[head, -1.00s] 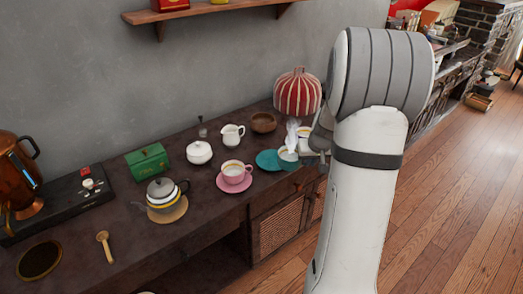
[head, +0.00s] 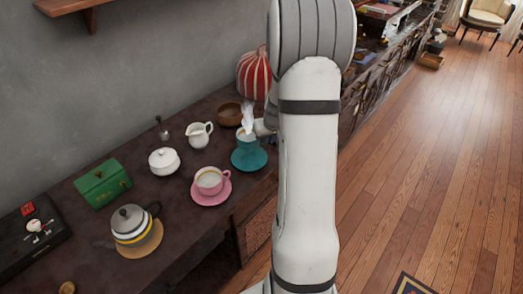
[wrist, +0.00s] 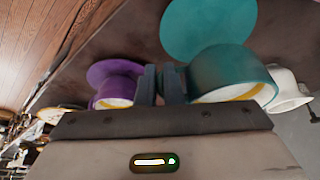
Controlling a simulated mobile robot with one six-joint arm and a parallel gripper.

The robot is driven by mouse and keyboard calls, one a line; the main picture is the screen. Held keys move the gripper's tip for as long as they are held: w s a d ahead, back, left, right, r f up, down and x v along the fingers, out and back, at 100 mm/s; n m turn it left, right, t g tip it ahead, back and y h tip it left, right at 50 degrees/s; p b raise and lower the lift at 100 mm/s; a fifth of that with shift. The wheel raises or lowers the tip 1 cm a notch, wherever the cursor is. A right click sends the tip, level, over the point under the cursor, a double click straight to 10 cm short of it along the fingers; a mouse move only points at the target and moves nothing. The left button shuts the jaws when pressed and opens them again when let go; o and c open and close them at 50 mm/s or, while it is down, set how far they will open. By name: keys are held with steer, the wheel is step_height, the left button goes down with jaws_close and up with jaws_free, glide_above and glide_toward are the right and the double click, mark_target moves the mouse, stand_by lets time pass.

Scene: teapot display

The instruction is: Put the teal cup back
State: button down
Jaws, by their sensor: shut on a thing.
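The teal cup (head: 247,141) is upright above the teal saucer (head: 249,160), with a pale wisp of steam over it. I cannot tell whether cup and saucer touch. My gripper (head: 265,128) is mostly hidden behind my arm in the head view. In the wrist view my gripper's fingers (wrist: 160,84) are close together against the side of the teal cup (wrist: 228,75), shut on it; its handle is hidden. The teal saucer (wrist: 210,25) also shows there, bare.
A pink cup (head: 209,179) on its saucer stands close left of the teal saucer. A white creamer (head: 199,134), white sugar pot (head: 164,160), wooden bowl (head: 230,114) and teapot (head: 131,224) are nearby. A purple cup (wrist: 114,92) shows in the wrist view.

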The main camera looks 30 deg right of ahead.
steer(key=shift+a+f+b, duration=0.1)
steer(key=shift+f+b, duration=0.5)
steer(key=shift+f, duration=1.8)
steer(key=shift+f, duration=0.2)
steer(key=c, duration=1.6)
jaws_free()
steer(key=shift+o, duration=0.2)
steer(key=shift+r, duration=0.1)
